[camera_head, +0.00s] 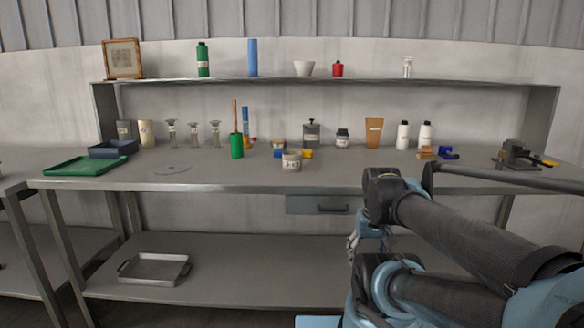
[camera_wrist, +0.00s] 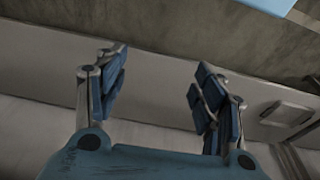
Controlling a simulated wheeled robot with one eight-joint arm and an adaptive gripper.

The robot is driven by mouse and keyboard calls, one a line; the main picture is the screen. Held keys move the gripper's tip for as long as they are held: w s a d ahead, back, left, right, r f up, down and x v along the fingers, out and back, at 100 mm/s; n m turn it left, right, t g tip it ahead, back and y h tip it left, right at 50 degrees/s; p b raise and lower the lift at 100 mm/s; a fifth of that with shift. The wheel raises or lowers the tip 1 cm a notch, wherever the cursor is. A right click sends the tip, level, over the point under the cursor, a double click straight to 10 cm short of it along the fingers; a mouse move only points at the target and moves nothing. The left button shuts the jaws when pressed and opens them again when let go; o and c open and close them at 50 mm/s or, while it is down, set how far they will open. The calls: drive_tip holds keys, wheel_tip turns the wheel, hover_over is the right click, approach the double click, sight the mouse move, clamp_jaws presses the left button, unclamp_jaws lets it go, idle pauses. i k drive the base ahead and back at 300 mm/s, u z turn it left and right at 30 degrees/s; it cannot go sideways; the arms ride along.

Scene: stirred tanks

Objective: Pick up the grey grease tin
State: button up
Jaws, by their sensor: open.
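A short, round grey-beige tin with a pale label (camera_head: 291,161) stands upright near the front middle of the workbench (camera_head: 225,178). It looks like the grease tin, but its label is too small to read. A smaller low tin (camera_head: 279,144) stands behind it. My gripper (camera_wrist: 158,88) is open and empty in the wrist view, its two fingers wide apart. In the head view my gripper (camera_head: 353,245) is partly hidden by my arm, below the bench top and right of the tin. The tin is not in the wrist view.
Close around the tin are a yellow block (camera_head: 308,153), a grey lidded canister (camera_head: 312,134) and a green cup (camera_head: 236,146). A drawer (camera_head: 320,205) hangs under the bench. A green tray (camera_head: 85,166) lies left; a vise-like tool (camera_head: 518,155) stands right.

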sight(291, 159)
drive_tip(key=u, duration=0.9)
drive_tip(key=k, duration=0.8)
drive_tip(key=z, duration=0.3)
drive_tip(key=i, duration=1)
